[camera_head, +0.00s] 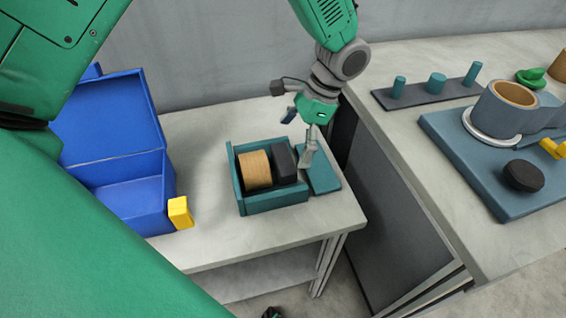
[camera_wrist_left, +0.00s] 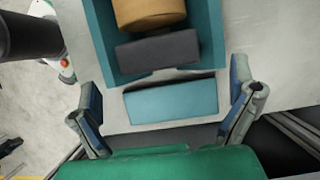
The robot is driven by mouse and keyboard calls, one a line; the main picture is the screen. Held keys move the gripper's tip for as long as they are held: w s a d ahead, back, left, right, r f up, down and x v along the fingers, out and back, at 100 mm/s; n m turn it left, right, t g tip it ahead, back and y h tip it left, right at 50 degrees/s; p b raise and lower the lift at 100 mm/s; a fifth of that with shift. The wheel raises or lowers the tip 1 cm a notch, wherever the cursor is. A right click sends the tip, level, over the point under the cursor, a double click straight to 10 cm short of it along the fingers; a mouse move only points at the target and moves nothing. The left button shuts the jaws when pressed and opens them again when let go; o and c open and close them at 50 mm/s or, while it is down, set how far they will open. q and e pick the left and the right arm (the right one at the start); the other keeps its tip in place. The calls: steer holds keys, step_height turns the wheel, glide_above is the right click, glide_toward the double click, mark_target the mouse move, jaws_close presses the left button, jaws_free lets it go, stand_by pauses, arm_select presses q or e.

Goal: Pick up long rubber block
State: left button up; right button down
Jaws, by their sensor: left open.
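A long dark grey block (camera_head: 283,161), which looks like the rubber block, sits in a small teal box (camera_head: 276,202) on the table, beside a tan roll (camera_head: 255,169). The block also shows in the left wrist view (camera_wrist_left: 158,50), lying across the teal box (camera_wrist_left: 102,38) in front of the roll (camera_wrist_left: 148,12). A flat teal piece (camera_head: 322,177) lies just outside the box's right side; it also shows in the wrist view (camera_wrist_left: 170,101). My left gripper (camera_head: 301,135) is open and empty above the box's right side, apart from the block. My right gripper is out of view.
A blue open-lidded box (camera_head: 124,207) with a yellow latch (camera_head: 180,213) stands left on the table (camera_head: 190,249). A second table at right holds a dark peg strip (camera_head: 428,94) and a blue-grey fixture (camera_head: 474,165) with a black disc (camera_head: 523,176). A gap separates the tables.

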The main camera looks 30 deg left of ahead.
mark_target(285, 158)
arm_select(q)
steer(key=shift+s+d+f, duration=0.25)
steer(key=shift+f, duration=0.05)
steer(key=x, duration=0.2)
steer(key=a+b+x, duration=0.1)
steer(key=x, duration=0.2)
steer(key=shift+d+r, duration=0.1)
steer(key=shift+d, duration=0.25)
steer(key=c, duration=1)
